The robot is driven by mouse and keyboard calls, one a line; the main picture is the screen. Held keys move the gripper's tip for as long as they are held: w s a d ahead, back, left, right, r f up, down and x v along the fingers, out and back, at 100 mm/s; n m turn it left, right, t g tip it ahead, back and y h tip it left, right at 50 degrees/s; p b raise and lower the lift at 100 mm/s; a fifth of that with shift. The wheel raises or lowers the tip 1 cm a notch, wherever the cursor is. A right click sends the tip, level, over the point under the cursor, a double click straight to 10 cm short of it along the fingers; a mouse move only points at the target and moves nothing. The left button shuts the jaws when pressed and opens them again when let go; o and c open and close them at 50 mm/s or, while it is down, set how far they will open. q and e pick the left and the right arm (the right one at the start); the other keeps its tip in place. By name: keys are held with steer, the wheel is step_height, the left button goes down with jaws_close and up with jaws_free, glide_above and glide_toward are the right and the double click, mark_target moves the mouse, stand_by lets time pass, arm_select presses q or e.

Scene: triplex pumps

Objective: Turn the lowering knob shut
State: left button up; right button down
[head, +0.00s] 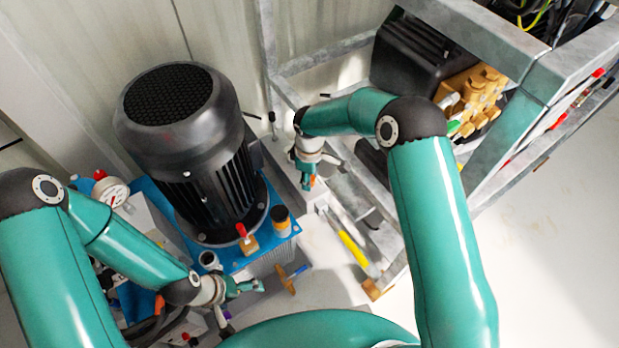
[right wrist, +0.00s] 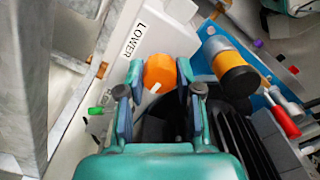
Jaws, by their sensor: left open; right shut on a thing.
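The lowering knob (right wrist: 159,72) is orange with a white pointer mark. It sits beside a white plate printed LOWER (right wrist: 136,40) in the right wrist view. My right gripper (right wrist: 160,84) has its fingers on both sides of the knob and is shut on it. In the head view my right gripper (head: 309,172) reaches down in the middle, with a bit of orange showing at its tips. My left gripper (head: 247,287) is open and empty, low in front of the blue pump unit (head: 265,255).
A large black motor (head: 195,150) stands on the blue unit. A grey metal frame (head: 490,45) with another motor (head: 415,55) is at the right. A red-handled valve (head: 243,232), a gauge (head: 111,192) and a yellow-handled tool (head: 354,250) are nearby.

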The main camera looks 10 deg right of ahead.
steer(key=c, duration=0.8)
jaws_free()
steer(key=shift+o, duration=0.2)
steer(key=shift+r, duration=0.1)
step_height(320, 180, up, 12)
